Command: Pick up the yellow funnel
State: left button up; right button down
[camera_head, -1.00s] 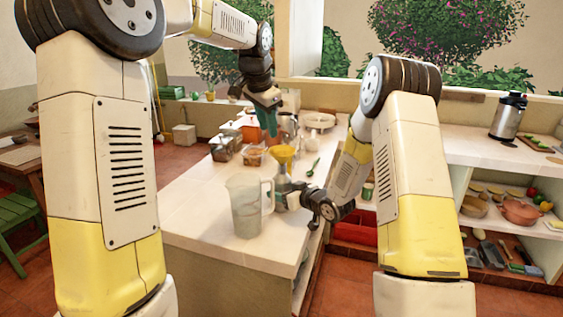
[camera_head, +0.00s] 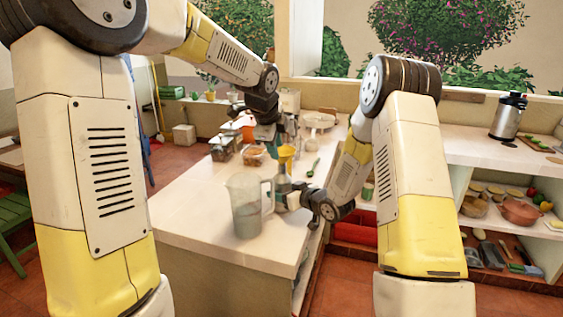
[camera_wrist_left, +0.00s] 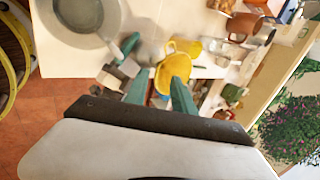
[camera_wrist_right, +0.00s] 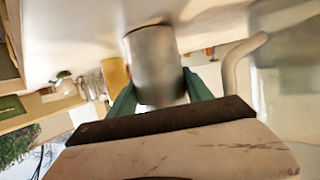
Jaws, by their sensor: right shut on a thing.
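The yellow funnel (camera_head: 286,153) is upright over a grey container (camera_head: 283,169) on the counter; whether its spout sits inside the mouth is hidden. My left gripper (camera_head: 276,143) is beside the funnel, at about its height. In the left wrist view, the open fingers (camera_wrist_left: 160,94) stand apart with the funnel (camera_wrist_left: 174,70) just ahead and between them; I cannot tell whether they touch it. My right gripper (camera_head: 284,190) is low at the counter, shut on the grey container. In the right wrist view, the container (camera_wrist_right: 154,62) sits between the right fingers (camera_wrist_right: 160,98).
A clear measuring jug (camera_head: 246,208) stands close in front of the container. The near counter (camera_head: 195,208) is clear.

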aim_at(281, 161)
pick_arm(q)
jog(key=shift+x, duration=2.75)
jog(key=shift+d, duration=0.15)
grip_shut()
